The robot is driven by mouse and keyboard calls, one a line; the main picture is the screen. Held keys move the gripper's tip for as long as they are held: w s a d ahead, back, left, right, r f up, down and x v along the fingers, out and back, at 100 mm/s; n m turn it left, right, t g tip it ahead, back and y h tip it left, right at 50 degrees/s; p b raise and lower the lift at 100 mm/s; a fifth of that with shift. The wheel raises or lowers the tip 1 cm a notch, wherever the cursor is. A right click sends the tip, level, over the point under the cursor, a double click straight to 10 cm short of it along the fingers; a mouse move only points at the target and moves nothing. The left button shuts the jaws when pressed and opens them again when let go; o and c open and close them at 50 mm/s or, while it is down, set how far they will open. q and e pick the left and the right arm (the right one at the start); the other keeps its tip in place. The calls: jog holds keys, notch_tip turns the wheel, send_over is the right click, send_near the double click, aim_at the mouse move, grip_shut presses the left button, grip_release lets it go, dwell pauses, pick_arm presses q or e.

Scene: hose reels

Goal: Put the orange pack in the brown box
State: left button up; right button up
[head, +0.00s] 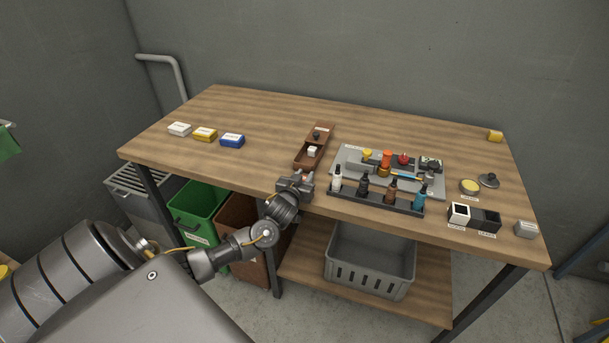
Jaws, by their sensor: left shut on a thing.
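The brown box (300,162) is long and narrow and lies on the table, left of the grey tray. Its near part is open with a small white thing (312,151) inside; a dark knob (317,134) sits on its far part. My left gripper (304,178) is at the table's front edge, just in front of the box's near end. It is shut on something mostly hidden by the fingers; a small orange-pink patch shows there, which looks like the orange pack. No other orange pack shows on the table. My right gripper is not in view.
White (180,129), yellow (205,134) and blue (232,140) packs lie at the left. A grey tray (345,158) with several items and a dark bottle rack (375,202) stand right of the gripper. A grey crate (369,274) sits below.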

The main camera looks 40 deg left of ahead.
pick_arm(q)
jog(key=shift+s, duration=0.1)
jog(key=shift+f, duration=0.1)
jog(key=shift+f, duration=0.15)
jog(key=o, duration=0.9)
jog(key=shift+o, duration=0.2)
